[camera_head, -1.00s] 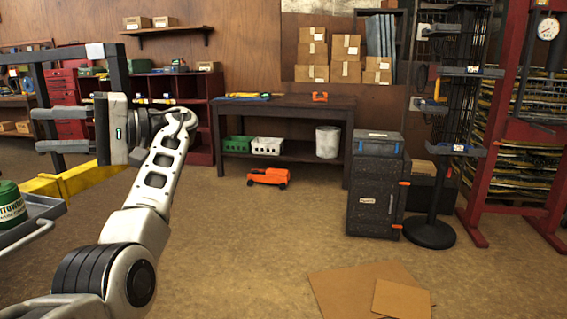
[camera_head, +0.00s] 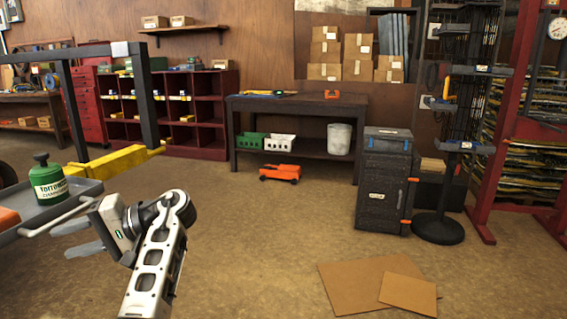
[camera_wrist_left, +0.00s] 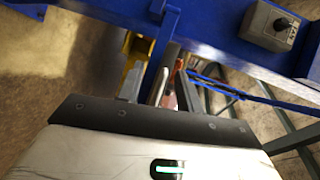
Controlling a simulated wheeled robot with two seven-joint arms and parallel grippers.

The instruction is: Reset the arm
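My left arm comes in from the bottom left of the head view. Its left gripper (camera_head: 78,238) points left, low beside the grey tray (camera_head: 62,208), with its two fingers apart. How close the fingertips are to that beam, I cannot tell. My right arm and gripper are not in view.
A green canister (camera_head: 48,182) stands on the tray. A yellow bar (camera_head: 118,160) and dark frame posts rise behind it. A grey control box (camera_wrist_left: 272,24) is on the blue beam. Flat cardboard (camera_head: 350,285) lies on the open floor, before a workbench (camera_head: 295,103) and black cabinet (camera_head: 382,190).

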